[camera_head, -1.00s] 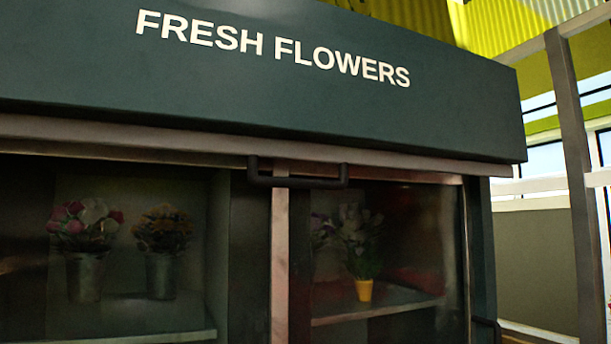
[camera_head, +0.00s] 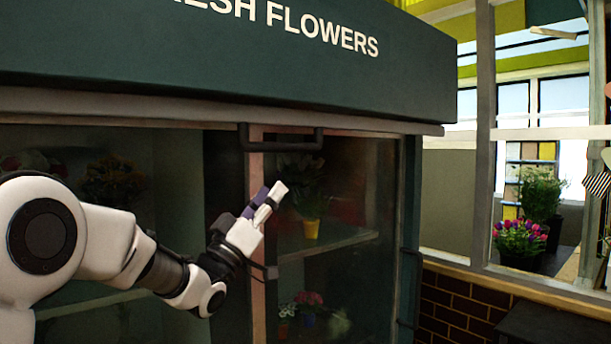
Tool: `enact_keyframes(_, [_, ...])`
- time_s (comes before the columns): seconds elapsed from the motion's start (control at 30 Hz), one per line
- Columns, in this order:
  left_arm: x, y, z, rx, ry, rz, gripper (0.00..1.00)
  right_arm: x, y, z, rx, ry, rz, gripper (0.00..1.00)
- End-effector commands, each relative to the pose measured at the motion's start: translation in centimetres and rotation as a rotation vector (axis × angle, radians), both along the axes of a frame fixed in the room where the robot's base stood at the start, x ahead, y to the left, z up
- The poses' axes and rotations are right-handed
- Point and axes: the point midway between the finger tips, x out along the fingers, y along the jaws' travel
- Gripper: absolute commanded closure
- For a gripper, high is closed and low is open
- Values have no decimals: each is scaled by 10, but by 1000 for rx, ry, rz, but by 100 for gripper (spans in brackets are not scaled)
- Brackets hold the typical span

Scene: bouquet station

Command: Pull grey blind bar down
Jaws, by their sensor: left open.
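The grey blind bar (camera_head: 400,125) runs along the lower edge of the dark green "FRESH FLOWERS" header (camera_head: 300,70). A dark bracket-shaped handle (camera_head: 282,146) hangs from it near the middle of the cabinet. My left gripper (camera_head: 271,195) is below the handle, pointing up and to the right toward it. It is open and empty, and a gap shows between its fingers and the handle. My right gripper is out of view.
A vertical door handle (camera_head: 409,285) is on the cabinet's right side. A brick wall (camera_head: 455,310) and potted tulips (camera_head: 520,242) are at the right.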

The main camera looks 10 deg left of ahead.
Motion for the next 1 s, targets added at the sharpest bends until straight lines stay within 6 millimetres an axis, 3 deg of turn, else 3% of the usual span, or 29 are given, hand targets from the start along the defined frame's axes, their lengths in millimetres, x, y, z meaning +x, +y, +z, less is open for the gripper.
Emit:
enact_keyframes(0.03, [-10,1,27,-2,-32,2,55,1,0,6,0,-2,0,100])
enact_keyframes(0.1, [-18,1,43,-3,-56,2,55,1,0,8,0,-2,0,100])
enact_keyframes(0.27, [-9,-4,59,-1,-61,2,55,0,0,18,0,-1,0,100])
enact_keyframes(0.5, [20,-19,92,-1,-60,3,55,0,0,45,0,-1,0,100])
enact_keyframes(0.87, [31,-24,97,-2,-57,3,55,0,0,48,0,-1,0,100])
enact_keyframes(0.97, [31,-24,97,-2,-57,3,83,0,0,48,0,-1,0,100])
enact_keyframes(1.0, [31,-24,97,-2,-57,3,97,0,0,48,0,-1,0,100])
